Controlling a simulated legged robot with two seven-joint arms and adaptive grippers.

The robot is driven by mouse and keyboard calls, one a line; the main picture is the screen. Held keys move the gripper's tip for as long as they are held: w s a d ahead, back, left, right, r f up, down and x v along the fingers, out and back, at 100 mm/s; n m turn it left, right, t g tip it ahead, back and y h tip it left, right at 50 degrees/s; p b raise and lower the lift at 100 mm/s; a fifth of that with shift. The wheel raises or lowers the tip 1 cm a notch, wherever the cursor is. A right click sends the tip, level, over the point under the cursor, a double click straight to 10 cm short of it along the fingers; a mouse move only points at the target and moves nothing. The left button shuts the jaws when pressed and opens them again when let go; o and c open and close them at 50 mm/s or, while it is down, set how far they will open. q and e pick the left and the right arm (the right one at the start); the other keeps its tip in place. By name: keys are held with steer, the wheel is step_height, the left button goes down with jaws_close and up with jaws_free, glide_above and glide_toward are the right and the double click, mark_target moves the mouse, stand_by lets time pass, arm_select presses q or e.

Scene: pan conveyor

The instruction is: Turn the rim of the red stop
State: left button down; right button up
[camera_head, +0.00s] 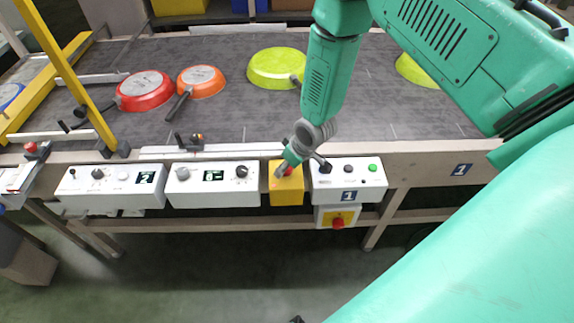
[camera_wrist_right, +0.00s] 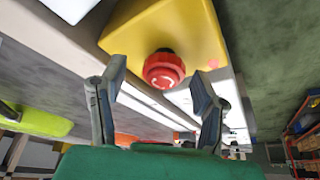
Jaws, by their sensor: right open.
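The red stop (camera_wrist_right: 163,70) is a round red button on a yellow box. The yellow box (camera_head: 286,190) hangs on the front edge of the conveyor in the head view, and the red stop (camera_head: 289,171) shows partly there behind my gripper. My right gripper (camera_head: 287,166) is at the top of this box. In the right wrist view my right gripper (camera_wrist_right: 157,80) is open, with one finger on each side of the red stop in the picture. I see no grip on it, and I cannot tell whether a finger touches it. My left gripper is not in view.
White control boxes (camera_head: 212,185) and (camera_head: 347,172) flank the yellow box. A second red knob (camera_head: 338,223) sits on a lower yellow box. Red (camera_head: 145,91), orange (camera_head: 201,82) and green (camera_head: 277,68) pans lie on the conveyor. The floor in front is clear.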

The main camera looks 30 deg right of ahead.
steer(key=shift+w+a+f, duration=0.1)
steer(key=shift+a+f, duration=0.05)
steer(key=shift+f, duration=0.1)
steer(key=shift+a, duration=0.1)
steer(key=c, duration=1.1)
steer(key=shift+c, duration=0.2)
steer(key=m+h, duration=0.2)
steer(key=m, duration=0.2)
steer(key=shift+m+b, duration=0.4)
steer(key=m, duration=0.2)
steer(key=m+h+b, duration=0.1)
steer(key=m, duration=0.1)
steer(key=shift+a+m+g+h, duration=0.15)
steer(key=shift+m+g+h, duration=0.15)
steer(key=shift+m, duration=0.1)
